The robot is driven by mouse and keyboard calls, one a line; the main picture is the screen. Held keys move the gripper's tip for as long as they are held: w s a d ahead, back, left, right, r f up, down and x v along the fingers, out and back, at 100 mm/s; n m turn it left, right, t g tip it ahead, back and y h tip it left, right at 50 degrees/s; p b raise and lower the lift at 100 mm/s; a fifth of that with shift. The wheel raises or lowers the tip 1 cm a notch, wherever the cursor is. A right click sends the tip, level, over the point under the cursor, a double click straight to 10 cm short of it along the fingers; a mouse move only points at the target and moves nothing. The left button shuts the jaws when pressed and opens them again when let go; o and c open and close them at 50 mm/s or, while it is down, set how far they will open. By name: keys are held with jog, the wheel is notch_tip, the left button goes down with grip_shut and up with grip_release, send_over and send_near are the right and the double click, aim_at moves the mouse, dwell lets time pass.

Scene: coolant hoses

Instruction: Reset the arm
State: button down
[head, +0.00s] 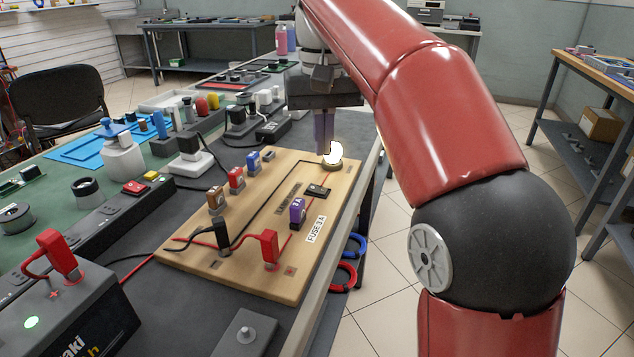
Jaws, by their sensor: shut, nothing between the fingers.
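My gripper (323,130) points down over the far right end of a wooden board (240,268), with its fingers together and nothing visible between them. A lit bulb (333,153) in a round base stands on the board right beside the fingertips; I cannot tell whether they touch. My red arm reaches in from the right. A purple fuse marked 3A (297,211) sits on the board near a label reading FUSE 3 A (316,229). Brown (216,199), red (236,179) and blue (253,162) fuses stand in a row along the board's left side.
Black (222,237) and red (269,245) plugs with leads sit on the board's near end. A battery box (75,310) with a green light stands at front left. Power strips (105,222) and small parts crowd the bench's left side. Floor is open at right, before another bench (590,70).

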jog(key=s+d+f+m+t, duration=0.1)
jog(key=s+d+f+t, duration=0.2)
jog(key=s+d+f, duration=0.5)
jog(key=s+d+f+t, duration=0.1)
jog(key=s+d+f, duration=0.1)
jog(key=s+f, duration=0.3)
jog(key=s+d+f+m+t, duration=0.1)
jog(key=s+d+f, duration=0.2)
jog(key=s+f, duration=0.3)
jog(key=shift+s+d+t, duration=0.3)
jog(key=shift+s+d, duration=0.05)
jog(key=shift+s, duration=0.2)
